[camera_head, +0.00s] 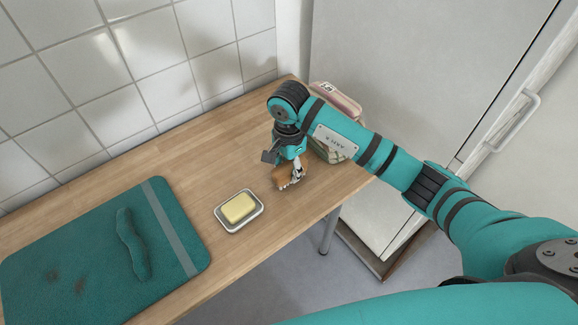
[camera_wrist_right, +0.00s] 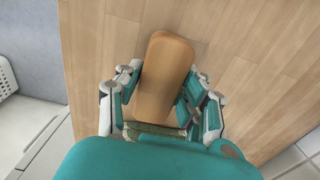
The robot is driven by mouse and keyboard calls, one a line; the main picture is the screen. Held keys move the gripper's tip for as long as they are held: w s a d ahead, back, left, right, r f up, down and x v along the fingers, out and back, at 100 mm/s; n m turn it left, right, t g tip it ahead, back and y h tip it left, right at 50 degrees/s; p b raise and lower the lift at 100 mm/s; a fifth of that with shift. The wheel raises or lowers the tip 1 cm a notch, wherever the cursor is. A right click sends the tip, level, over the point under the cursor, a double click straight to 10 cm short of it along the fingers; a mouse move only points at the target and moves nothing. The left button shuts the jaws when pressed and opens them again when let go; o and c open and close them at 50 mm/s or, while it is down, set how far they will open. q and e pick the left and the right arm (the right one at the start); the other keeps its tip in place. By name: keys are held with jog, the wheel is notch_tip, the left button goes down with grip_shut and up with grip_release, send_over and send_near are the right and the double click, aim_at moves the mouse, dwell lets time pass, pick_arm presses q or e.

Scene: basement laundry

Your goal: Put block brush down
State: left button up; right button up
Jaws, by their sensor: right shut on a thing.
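The block brush (camera_head: 283,181) is a small brown wooden block low over the wooden table, seen in the head view below my right wrist. In the right wrist view the brush (camera_wrist_right: 165,76) lies lengthwise between the fingers. My right gripper (camera_head: 291,184) is shut on it, and the gripper fingers (camera_wrist_right: 161,92) also show on both sides of the brush in the wrist view. Whether the brush touches the table (camera_head: 170,163) I cannot tell. My left gripper is not in view.
A teal mat (camera_head: 85,222) with a rolled teal cloth (camera_head: 132,245) lies at left. A bag-like container (camera_head: 338,101) stands behind my right arm. Bare wood lies between.

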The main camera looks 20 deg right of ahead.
aim_at(289, 166)
jog(key=shift+f, duration=0.1)
jog(key=o, duration=1)
jog(key=shift+r, duration=0.25)
notch_tip(289, 166, up, 12)
jog(key=shift+f+b, duration=0.1)
jog(key=shift+b, duration=0.45)
